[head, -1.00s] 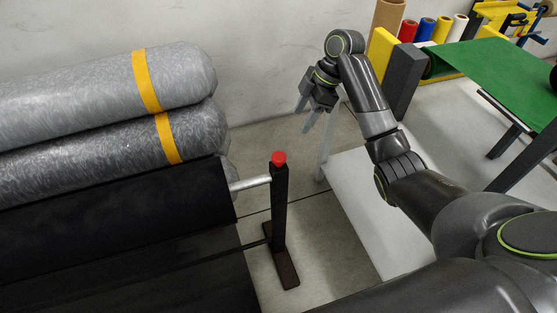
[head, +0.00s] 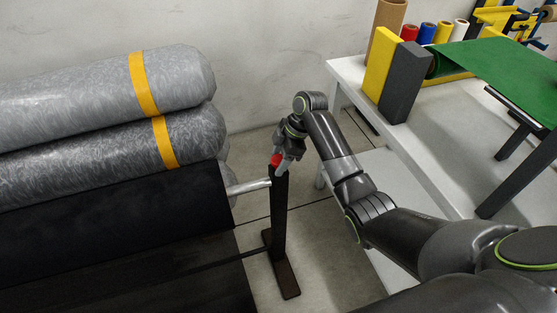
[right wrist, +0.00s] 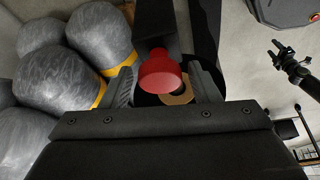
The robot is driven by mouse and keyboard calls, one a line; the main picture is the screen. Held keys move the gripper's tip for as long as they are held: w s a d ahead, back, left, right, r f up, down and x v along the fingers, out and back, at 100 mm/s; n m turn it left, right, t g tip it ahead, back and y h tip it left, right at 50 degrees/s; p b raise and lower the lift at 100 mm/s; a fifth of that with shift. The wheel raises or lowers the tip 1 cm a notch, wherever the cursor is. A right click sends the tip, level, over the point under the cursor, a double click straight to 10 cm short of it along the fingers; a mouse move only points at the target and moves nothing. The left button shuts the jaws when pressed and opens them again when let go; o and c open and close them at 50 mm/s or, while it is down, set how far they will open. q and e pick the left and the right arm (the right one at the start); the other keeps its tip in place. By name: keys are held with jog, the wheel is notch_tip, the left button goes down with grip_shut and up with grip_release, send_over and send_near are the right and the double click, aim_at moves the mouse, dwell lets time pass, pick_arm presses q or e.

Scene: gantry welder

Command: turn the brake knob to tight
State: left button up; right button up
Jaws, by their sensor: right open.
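The red brake knob (head: 276,160) sits on top of a black post (head: 280,218) at the end of the roll's metal shaft (head: 249,186). My right gripper (head: 283,163) is at the post's top, right by the knob. In the right wrist view the knob (right wrist: 162,72) lies between the two fingers of my open right gripper (right wrist: 165,88), with a gap visible on each side. The knob's setting marks cannot be made out.
Grey wrapped rolls (head: 180,75) with yellow bands are stacked left of the post, above a black roll (head: 120,215). A white table (head: 430,110) with yellow and grey blocks (head: 393,75) stands to the right. Bare floor (head: 325,235) lies right of the post.

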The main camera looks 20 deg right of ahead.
jog(key=shift+a+f, duration=0.1)
jog(key=shift+f, duration=0.25)
